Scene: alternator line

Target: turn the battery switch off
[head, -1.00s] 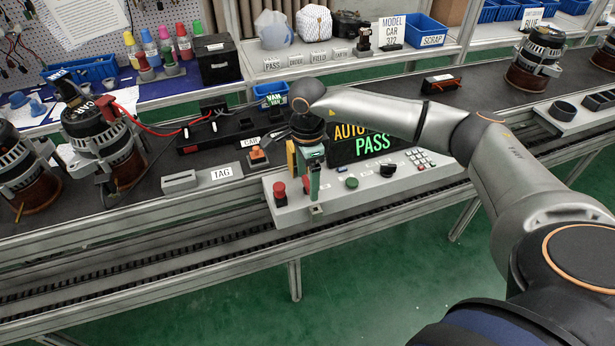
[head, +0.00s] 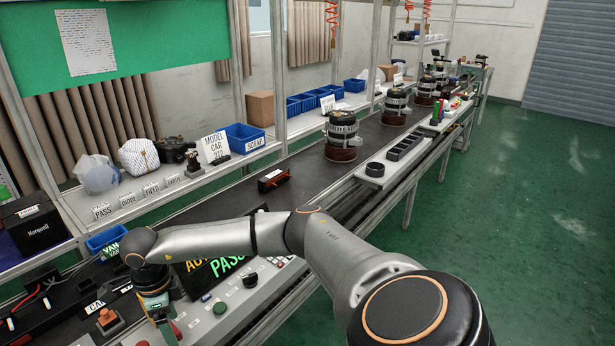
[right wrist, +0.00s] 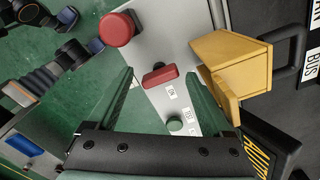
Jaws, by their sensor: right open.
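A red bar-shaped handle (right wrist: 160,75) with an ON label beside it stands on the grey control panel (right wrist: 160,20) in the right wrist view; it looks like the battery switch. My right gripper (right wrist: 165,73) is open, with its green fingers on either side of the handle. I cannot tell whether they touch it. In the head view my right gripper (head: 163,325) points down over the panel at the lower left, largely hiding the handle. My left gripper is not in view.
A red mushroom button (right wrist: 117,29), a green button (right wrist: 175,124) and a yellow box (right wrist: 238,68) are close around the gripper. A display reading PASS (head: 228,262) stands behind my right arm. Alternators (head: 341,136) stand along the conveyor.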

